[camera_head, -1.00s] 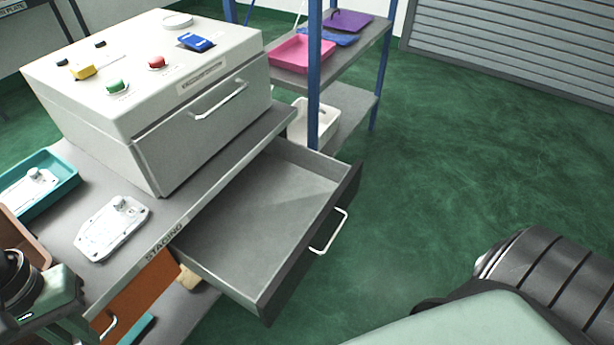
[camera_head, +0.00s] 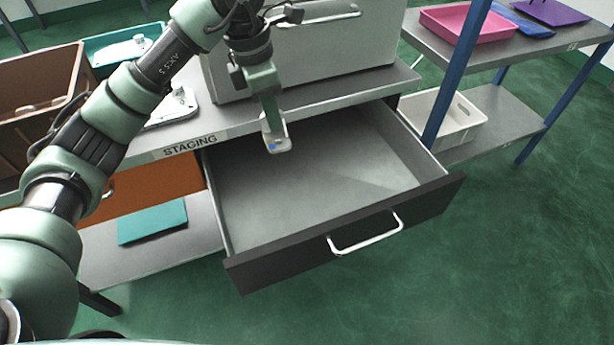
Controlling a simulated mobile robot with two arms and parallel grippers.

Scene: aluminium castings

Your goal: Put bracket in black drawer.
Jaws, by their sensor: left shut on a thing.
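My left gripper (camera_head: 270,112) points down over the back left part of the black drawer (camera_head: 290,265). The rest of the bracket is hidden by the gripper. It seems to hang above the drawer floor, but its exact height is hard to tell. The drawer is pulled well out under the bench and its visible floor is bare. My right gripper is not in view.
A pale casting (camera_head: 181,106) lies on the bench (camera_head: 330,95), partly behind my left arm. A teal tray (camera_head: 97,46) with another casting and a brown crate (camera_head: 42,66) stand at left. A grey cabinet (camera_head: 345,52) stands behind the drawer. Shelving (camera_head: 515,97) is at right.

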